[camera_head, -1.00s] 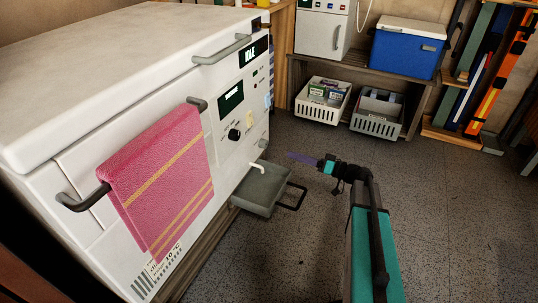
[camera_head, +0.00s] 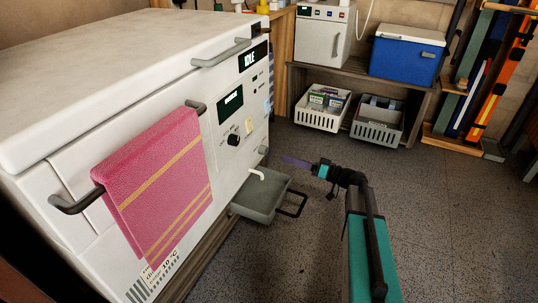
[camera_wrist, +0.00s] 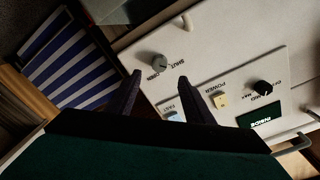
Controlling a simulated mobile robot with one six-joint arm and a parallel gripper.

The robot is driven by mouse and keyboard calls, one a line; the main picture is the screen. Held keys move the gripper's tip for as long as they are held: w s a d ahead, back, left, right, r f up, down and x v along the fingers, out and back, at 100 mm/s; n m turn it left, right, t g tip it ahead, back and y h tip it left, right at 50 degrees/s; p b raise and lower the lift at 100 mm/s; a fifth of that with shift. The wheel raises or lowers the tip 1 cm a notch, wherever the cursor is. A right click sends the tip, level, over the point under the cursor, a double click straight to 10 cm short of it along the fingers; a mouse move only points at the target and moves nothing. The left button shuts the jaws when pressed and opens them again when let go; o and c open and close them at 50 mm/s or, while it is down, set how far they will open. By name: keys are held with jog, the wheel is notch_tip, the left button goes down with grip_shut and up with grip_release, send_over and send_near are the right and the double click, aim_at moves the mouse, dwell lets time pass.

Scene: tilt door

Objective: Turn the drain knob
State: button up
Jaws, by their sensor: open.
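The drain knob (camera_wrist: 159,62) is a small round grey knob on the white machine's front panel, with "SHUT" lettering beside it. In the head view the knob (camera_head: 263,150) sits low near the panel's right end, above a white spout (camera_head: 257,174). My gripper (camera_wrist: 160,78) is open and empty. In the wrist view the knob shows just beyond and between its two dark fingertips, with no clear contact. In the head view my gripper (camera_head: 298,162) is right of the panel, apart from it, with its fingers pointing left.
A grey tray (camera_head: 262,208) with a dark handle sits under the spout. A pink towel (camera_head: 155,190) hangs on the machine's front rail. A black dial (camera_head: 234,140) and a yellowish power switch (camera_wrist: 220,100) are on the panel. The floor (camera_head: 440,220) to the right is clear.

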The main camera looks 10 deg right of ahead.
aim_at(266, 151)
jog(key=b+x, duration=0.3)
jog(key=x, duration=0.6)
jog(key=shift+w+a+f, duration=0.1)
jog(key=shift+a, duration=0.05)
jog(key=shift+w+a, duration=0.4)
jog(key=shift+a, duration=0.1)
jog(key=c, duration=1)
jog(key=shift+c, duration=0.2)
